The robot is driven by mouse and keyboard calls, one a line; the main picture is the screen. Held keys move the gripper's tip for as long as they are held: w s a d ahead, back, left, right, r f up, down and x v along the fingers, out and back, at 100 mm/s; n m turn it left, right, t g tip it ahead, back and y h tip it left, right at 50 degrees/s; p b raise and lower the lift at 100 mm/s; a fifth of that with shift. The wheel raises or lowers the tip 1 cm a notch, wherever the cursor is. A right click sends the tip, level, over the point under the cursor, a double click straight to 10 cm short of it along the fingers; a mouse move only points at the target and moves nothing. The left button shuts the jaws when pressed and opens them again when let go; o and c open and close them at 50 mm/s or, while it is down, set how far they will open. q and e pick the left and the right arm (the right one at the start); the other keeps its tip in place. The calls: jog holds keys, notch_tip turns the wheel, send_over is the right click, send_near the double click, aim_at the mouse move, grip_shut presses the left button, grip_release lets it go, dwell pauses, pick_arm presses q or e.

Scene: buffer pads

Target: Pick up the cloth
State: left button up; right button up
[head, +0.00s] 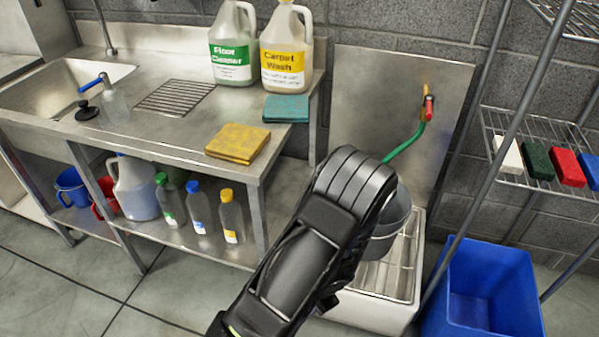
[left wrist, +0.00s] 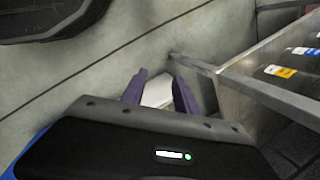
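A folded yellow cloth (head: 238,143) lies flat at the front edge of the steel counter. A folded teal cloth (head: 286,109) lies behind it to the right, in front of the jugs. Which one the task means is not shown. One of my arms crosses the lower middle of the head view, and no fingertips show there. In the left wrist view my left gripper (left wrist: 158,76) has its two purple fingers apart, low over the floor. A pale patch shows between them; I cannot tell what it is. My right gripper is not seen.
The steel counter (head: 140,130) holds a floor cleaner jug (head: 233,45), a carpet wash jug (head: 286,50) and a spray bottle (head: 115,103). Several bottles stand on its lower shelf. A grey bucket (head: 390,225) and a blue bin (head: 485,290) stand right. Floor is clear at lower left.

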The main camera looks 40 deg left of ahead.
pick_arm(q)
jog(key=w+a+r+m+t+y+b, duration=0.1)
jog(key=w+a+r+t+y+b, duration=0.45)
jog(key=w+a+r, duration=0.85)
jog(key=w+r+t+y+b, duration=0.1)
jog(key=w+r+y, duration=0.2)
jog(key=r, duration=0.7)
jog(key=w+r+t+y+b, duration=0.1)
jog(key=w+r+y, duration=0.3)
jog(key=r, duration=0.6)
jog(key=shift+w+d+r+t+b, duration=0.35)
jog(key=shift+w+r+b, duration=0.05)
jog(key=shift+w, duration=0.4)
jog(key=shift+a+y, duration=0.1)
jog(key=shift+y, duration=0.15)
